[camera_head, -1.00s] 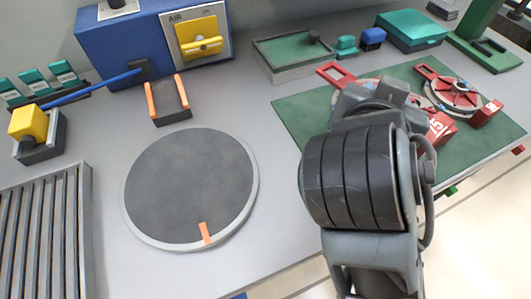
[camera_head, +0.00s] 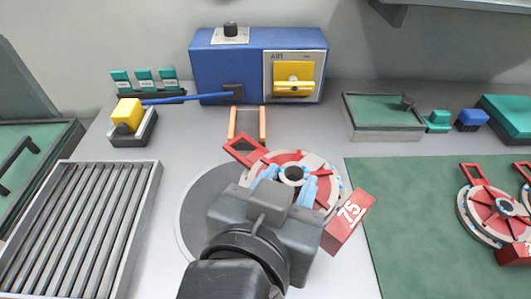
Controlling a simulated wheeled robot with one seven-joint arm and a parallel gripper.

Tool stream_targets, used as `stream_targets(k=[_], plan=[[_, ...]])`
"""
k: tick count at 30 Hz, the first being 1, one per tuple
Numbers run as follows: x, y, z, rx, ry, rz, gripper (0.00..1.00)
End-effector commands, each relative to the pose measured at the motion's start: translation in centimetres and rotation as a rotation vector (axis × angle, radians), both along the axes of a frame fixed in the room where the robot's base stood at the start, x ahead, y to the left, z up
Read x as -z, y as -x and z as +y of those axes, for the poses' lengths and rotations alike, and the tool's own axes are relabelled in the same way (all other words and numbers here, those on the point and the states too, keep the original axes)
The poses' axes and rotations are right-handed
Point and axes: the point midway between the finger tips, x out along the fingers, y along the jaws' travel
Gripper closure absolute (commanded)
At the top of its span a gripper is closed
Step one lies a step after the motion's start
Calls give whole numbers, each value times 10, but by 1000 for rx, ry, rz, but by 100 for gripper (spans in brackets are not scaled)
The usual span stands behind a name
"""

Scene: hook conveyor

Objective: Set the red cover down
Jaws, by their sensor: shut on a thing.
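The red cover (camera_head: 318,171) is a round red and pale disc with a dark hub, a red loop handle at its upper left and a red block marked 75 at its lower right. My gripper (camera_head: 289,183) is shut on its middle, with light blue fingers on either side of the hub. The cover overlaps the right part of the round grey turntable (camera_head: 193,212) in the picture. I cannot tell whether it touches it. My wrist hides the cover's near side and much of the turntable.
A blue AIR box (camera_head: 225,66) with a yellow handle stands behind, with an orange-edged bracket (camera_head: 233,123) before it. A ribbed rack (camera_head: 77,230) lies left. A green mat (camera_head: 400,215) with other red covers (camera_head: 493,213) lies right. A green-lined tray (camera_head: 383,117) is at back right.

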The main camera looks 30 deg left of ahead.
Motion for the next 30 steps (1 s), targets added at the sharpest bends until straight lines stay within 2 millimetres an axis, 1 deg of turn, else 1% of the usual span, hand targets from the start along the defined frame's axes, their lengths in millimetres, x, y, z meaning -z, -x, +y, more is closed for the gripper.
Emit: stream_targets(k=[1,9,12,15,18,22,27,30], plan=[[3,1,11,-4,2,-3,100],[32,8,59,-3,0,-4,100],[42,10,74,-3,0,-4,100],[48,12,85,-1,-1,-5,100],[52,12,90,0,-2,-5,100],[59,13,92,1,0,-3,100],[80,13,92,0,3,-2,100],[90,13,92,1,1,-4,100]])
